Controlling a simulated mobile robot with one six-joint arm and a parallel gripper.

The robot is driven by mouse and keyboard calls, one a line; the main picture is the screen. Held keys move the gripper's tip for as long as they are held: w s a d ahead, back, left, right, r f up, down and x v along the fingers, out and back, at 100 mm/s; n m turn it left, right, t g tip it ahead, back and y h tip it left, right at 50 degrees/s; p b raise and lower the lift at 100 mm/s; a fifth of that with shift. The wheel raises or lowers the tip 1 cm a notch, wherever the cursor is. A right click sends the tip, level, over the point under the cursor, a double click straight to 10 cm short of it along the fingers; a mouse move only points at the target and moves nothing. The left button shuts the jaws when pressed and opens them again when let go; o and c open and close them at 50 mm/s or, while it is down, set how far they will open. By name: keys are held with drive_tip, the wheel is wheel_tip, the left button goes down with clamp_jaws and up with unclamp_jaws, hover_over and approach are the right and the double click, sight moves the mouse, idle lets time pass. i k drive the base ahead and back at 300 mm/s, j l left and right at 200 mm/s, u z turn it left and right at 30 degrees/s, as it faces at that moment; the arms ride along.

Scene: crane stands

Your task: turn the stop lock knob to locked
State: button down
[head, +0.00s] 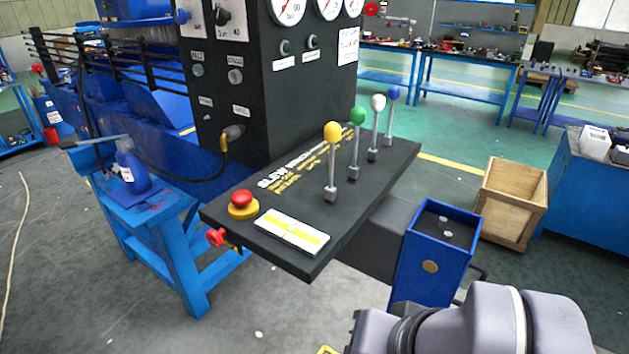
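A small red knob (215,237) sticks out from the front left edge of the black console panel (330,230), below the red stop button. It looks like the stop lock knob, but I cannot read a label or tell its turned position. The red mushroom-shaped stop button (242,197) sits on a yellow base on the panel's left end. My gripper is not in view. Part of my grey arm shows at the bottom right, well to the right of the red knob and apart from the console.
Yellow, green, white and blue levers (333,165) stand on the panel. A blue stand (175,235) with a blue bottle (132,168) is left of it. A blue box (435,255) and wooden crate (508,202) are right. Floor in front is mostly clear.

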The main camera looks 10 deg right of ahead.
sight(214, 238)
drive_tip(key=i+j+u, duration=0.1)
drive_tip(key=j+u, duration=0.4)
drive_tip(key=i+j+u, duration=0.2)
drive_tip(key=u, duration=0.3)
drive_tip(key=j, duration=0.1)
